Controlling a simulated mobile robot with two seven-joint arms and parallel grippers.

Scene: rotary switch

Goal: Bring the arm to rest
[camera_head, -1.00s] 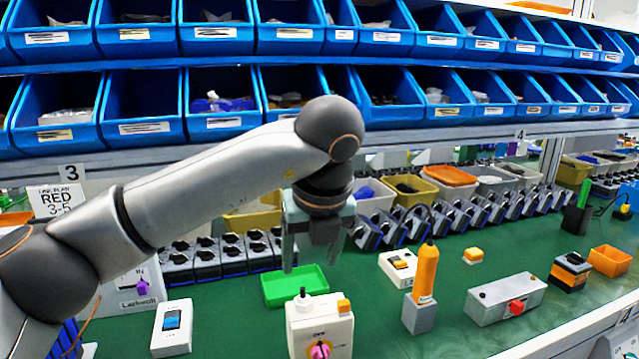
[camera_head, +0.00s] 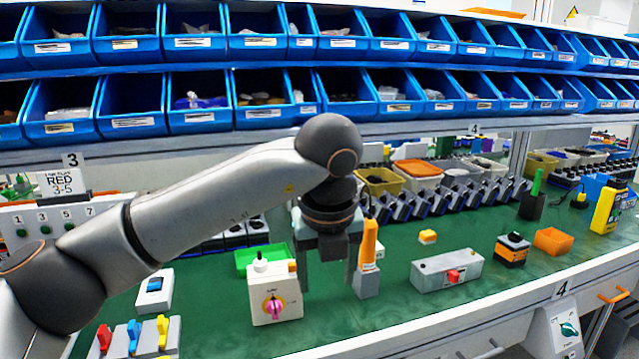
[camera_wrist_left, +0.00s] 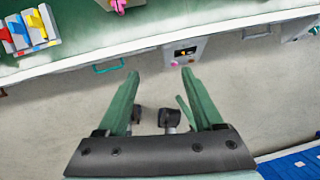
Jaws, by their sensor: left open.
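My left gripper (camera_head: 326,278) hangs at the end of my left arm with its fingers pointing down, open and empty. In the head view it shows just right of a white rotary switch box (camera_head: 288,308) and left of an orange-handled thing on a grey block (camera_head: 367,284). The box has a pink knob (camera_head: 274,307) on its front. In the left wrist view the open fingers (camera_wrist_left: 160,75) have bare floor behind them, and the pink knob (camera_wrist_left: 118,6) shows at the top edge, apart from them. My right gripper is not in view.
A panel with red, blue and yellow levers (camera_head: 134,337) stands front left. A green tray (camera_head: 247,259) lies behind the switch box. A grey box with a red knob (camera_head: 446,271) stands to the right. Blue bins (camera_head: 264,110) line the shelves. The green bench has free room around the right-hand items.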

